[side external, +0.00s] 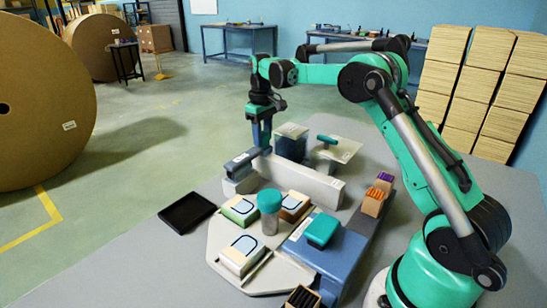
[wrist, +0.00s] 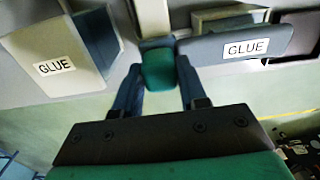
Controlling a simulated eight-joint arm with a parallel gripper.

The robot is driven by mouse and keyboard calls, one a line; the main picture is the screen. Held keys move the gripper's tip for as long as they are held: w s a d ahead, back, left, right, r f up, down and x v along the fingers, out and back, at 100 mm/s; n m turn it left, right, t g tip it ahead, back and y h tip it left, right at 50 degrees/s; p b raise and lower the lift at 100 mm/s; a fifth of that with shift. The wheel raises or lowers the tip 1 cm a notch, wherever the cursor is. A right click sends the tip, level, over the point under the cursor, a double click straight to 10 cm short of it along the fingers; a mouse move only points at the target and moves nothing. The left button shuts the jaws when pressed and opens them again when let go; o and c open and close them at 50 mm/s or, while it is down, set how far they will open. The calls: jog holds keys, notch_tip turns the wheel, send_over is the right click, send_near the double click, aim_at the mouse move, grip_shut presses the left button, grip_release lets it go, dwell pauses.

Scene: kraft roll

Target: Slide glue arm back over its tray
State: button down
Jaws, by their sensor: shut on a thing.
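My gripper (side external: 262,142) points down at the far left end of the long white rail (side external: 310,184). In the wrist view its two blue fingers (wrist: 160,85) are shut on a green knob (wrist: 160,70). The knob sits against the grey-blue glue arm (wrist: 240,42), which carries a GLUE label and extends right. In the side view this arm (side external: 248,157) lies above a pale block (side external: 240,184). A pale-topped, dark-sided box marked GLUE (wrist: 62,62) is apart from the arm, left of the knob; it appears to be the tray (side external: 291,145) in the side view.
A teal-capped cylinder (side external: 269,212) stands among pale blocks (side external: 242,256) on the near plate. A blue unit (side external: 335,262) with a teal knob is right of it. A plate with a teal handle (side external: 335,150) is behind the rail. A black tray (side external: 187,212) lies left.

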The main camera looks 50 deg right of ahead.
jog(key=shift+c, duration=2.4)
grip_release()
jog(key=shift+w, duration=0.1)
jog(key=shift+r, duration=2.8)
